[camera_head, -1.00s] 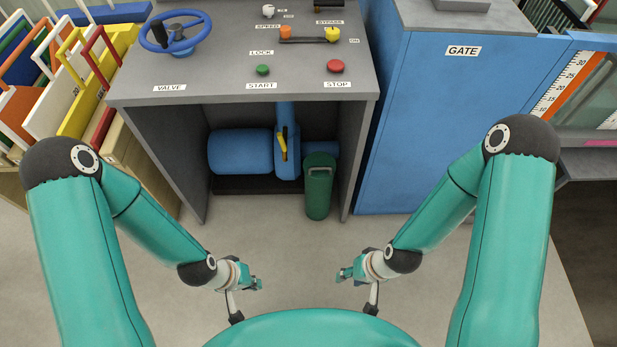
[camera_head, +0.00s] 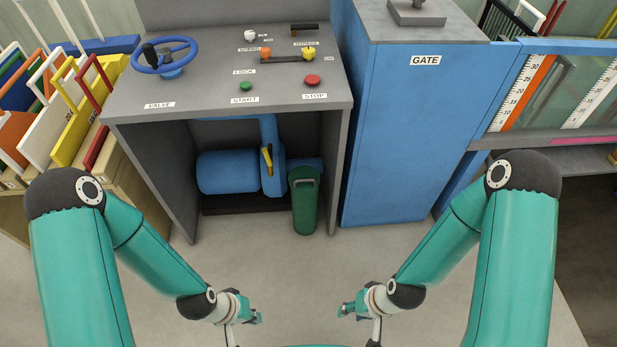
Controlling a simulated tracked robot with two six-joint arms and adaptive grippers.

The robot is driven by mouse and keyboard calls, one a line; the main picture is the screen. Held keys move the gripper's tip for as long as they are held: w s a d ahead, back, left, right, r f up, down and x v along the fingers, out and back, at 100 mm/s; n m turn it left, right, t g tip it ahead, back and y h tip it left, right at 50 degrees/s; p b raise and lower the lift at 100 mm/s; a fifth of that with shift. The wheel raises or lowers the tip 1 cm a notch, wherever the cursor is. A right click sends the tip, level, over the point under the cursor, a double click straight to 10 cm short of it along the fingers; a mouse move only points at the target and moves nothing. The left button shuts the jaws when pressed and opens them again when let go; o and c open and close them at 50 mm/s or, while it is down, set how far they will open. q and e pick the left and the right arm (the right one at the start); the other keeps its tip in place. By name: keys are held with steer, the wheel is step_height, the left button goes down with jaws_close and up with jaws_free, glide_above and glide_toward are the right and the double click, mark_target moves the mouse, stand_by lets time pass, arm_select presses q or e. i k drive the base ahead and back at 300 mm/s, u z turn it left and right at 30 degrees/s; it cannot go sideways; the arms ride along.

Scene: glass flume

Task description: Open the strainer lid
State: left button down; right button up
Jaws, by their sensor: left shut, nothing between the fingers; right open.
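The strainer (camera_head: 306,210) is a dark green cylinder standing upright on the floor in the open bay under the grey console. Its lid (camera_head: 304,175) is on top and looks closed, with a handle on its upper front. My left gripper (camera_head: 257,318) is shut and empty, low in the picture, in front of the strainer and to its left. My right gripper (camera_head: 342,312) is open and empty, low in the picture, in front and to the right. Both are well apart from the strainer.
A blue pump (camera_head: 228,172) with a yellow lever (camera_head: 267,160) lies left of the strainer. The console's right side panel (camera_head: 343,165) and the blue GATE cabinet (camera_head: 410,150) stand to the right. The floor (camera_head: 290,265) before the bay is clear.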

mark_target(304, 174)
steer(key=i, duration=0.9)
steer(key=u, duration=0.05)
